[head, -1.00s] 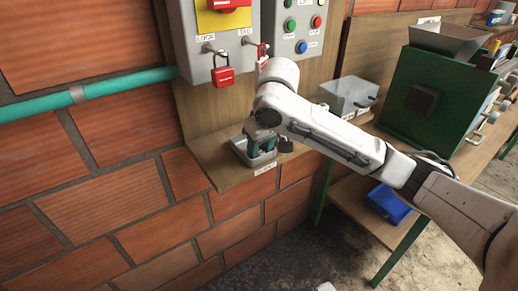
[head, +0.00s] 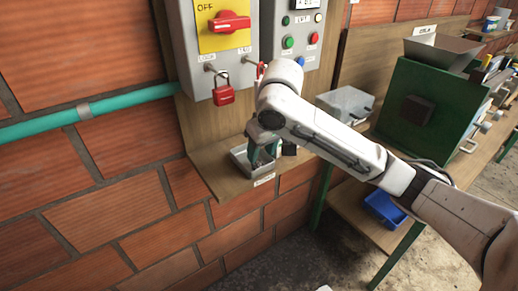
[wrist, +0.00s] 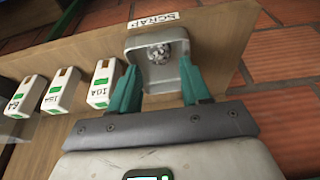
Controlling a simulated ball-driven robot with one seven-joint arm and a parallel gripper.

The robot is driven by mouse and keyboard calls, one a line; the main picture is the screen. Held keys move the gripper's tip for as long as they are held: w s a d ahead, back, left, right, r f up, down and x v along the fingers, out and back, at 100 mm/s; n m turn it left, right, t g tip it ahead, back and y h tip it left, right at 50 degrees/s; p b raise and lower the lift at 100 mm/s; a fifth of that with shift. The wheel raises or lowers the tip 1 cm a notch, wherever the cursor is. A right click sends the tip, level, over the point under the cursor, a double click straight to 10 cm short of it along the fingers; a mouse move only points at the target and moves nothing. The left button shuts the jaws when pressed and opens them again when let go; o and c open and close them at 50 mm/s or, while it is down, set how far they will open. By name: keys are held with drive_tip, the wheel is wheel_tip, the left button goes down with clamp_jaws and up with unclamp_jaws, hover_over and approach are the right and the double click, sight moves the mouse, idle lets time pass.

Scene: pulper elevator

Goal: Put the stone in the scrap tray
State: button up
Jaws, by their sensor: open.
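The scrap tray (wrist: 132,53) is a small grey metal tray on a wooden ledge, beside a label reading SCRAP. It also shows in the head view (head: 240,164), partly covered by my gripper. The stone (wrist: 160,53) is a rough grey lump, seen inside the tray near its far wall in the wrist view. My gripper (wrist: 158,88) is open, with its two teal fingers spread apart at the tray's near side and nothing between them. In the head view my gripper (head: 262,152) is over the tray, and the stone cannot be made out clearly.
White blocks with green marks (wrist: 102,84) stand in a row beside the tray. Grey switch boxes with a red padlock (head: 223,94) hang above the ledge. A green machine (head: 415,105) and a grey box (head: 345,101) stand on the bench to the right.

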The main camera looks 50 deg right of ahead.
drive_tip(key=p+v, duration=0.5)
drive_tip(key=v, duration=0.2)
drive_tip(key=shift+r+p, duration=0.3)
drive_tip(key=shift+p, duration=0.05)
drive_tip(key=shift+s, duration=0.1)
drive_tip(key=w+a+f+n+t+y, duration=0.1)
drive_tip(key=w+a+y, duration=0.1)
drive_tip(key=a, duration=0.4)
drive_tip(key=w+a+f+t+y, duration=0.1)
drive_tip(key=w+a+t, duration=0.1)
drive_tip(key=a, duration=0.4)
drive_tip(key=s+a+f+y, duration=0.1)
drive_tip(key=s+a+f, duration=0.3)
drive_tip(key=a+f, duration=0.3)
drive_tip(key=s+f+g, duration=0.3)
drive_tip(key=s+f, duration=0.7)
drive_tip(key=f, duration=0.1)
drive_tip(key=s+d+f+g+h, duration=0.1)
drive_tip(key=s+d+f, duration=0.1)
drive_tip(key=s, duration=0.4)
drive_tip(key=s+d+f+n+g+h, duration=0.1)
drive_tip(key=s+d+f+h, duration=0.1)
drive_tip(key=s, duration=0.5)
drive_tip(key=shift+d+f, duration=0.55)
drive_tip(key=shift+f, duration=0.25)
